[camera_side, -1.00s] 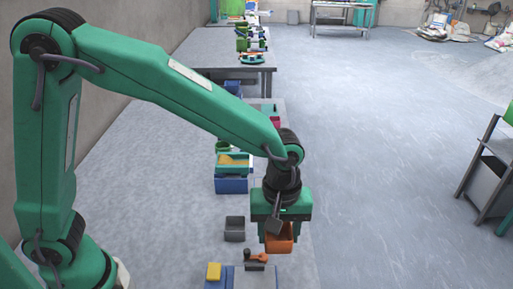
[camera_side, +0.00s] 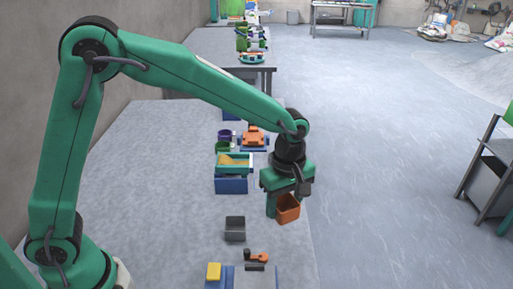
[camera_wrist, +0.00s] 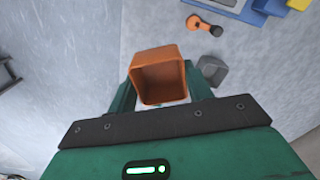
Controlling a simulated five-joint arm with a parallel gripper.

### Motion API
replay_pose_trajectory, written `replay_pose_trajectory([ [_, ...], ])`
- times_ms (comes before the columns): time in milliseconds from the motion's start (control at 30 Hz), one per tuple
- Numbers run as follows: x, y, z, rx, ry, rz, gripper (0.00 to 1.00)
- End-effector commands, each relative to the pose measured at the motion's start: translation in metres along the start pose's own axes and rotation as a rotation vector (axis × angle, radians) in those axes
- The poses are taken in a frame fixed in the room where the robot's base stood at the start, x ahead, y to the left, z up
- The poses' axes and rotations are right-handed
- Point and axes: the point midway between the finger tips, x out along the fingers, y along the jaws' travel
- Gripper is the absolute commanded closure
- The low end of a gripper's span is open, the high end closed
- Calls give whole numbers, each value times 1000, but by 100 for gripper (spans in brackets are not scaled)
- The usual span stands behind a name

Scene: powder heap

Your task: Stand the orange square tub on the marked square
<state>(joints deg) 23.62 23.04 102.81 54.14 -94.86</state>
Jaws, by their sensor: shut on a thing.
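The orange square tub (camera_side: 288,210) is in my gripper (camera_side: 283,203), held clear of the table near its right edge in the side view. Its open top shows in the side view. In the wrist view the tub (camera_wrist: 158,72) sits between the two green fingers, with its hollow inside towards the camera and nothing seen in it. My gripper is shut on it. I cannot make out the marked square for certain in either view.
A grey tub (camera_side: 235,228) stands on the table (camera_side: 150,200) to the left. An orange-and-black tool (camera_side: 257,257) and a yellow block (camera_side: 214,272) lie nearer. Beyond are a yellow-filled tray (camera_side: 234,161) on a blue box (camera_side: 231,185) and an orange object (camera_side: 254,137).

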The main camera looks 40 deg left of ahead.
Motion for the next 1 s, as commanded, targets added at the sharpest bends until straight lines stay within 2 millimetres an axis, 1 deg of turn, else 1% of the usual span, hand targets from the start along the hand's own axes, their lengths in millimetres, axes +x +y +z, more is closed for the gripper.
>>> replay_pose_trajectory([
  [33,2,9,-17,-83,0,-2,72],
  [100,5,21,-38,-202,0,-1,72],
  [167,7,30,-57,-304,0,-1,72],
  [300,13,46,-103,-537,0,-2,72],
  [500,21,60,-166,-838,0,-1,72],
  [600,25,62,-191,-953,0,0,72],
  [700,27,63,-209,-1037,0,0,72],
  [800,29,64,-220,-1088,0,0,72],
  [1000,30,64,-226,-1117,0,-1,72],
])
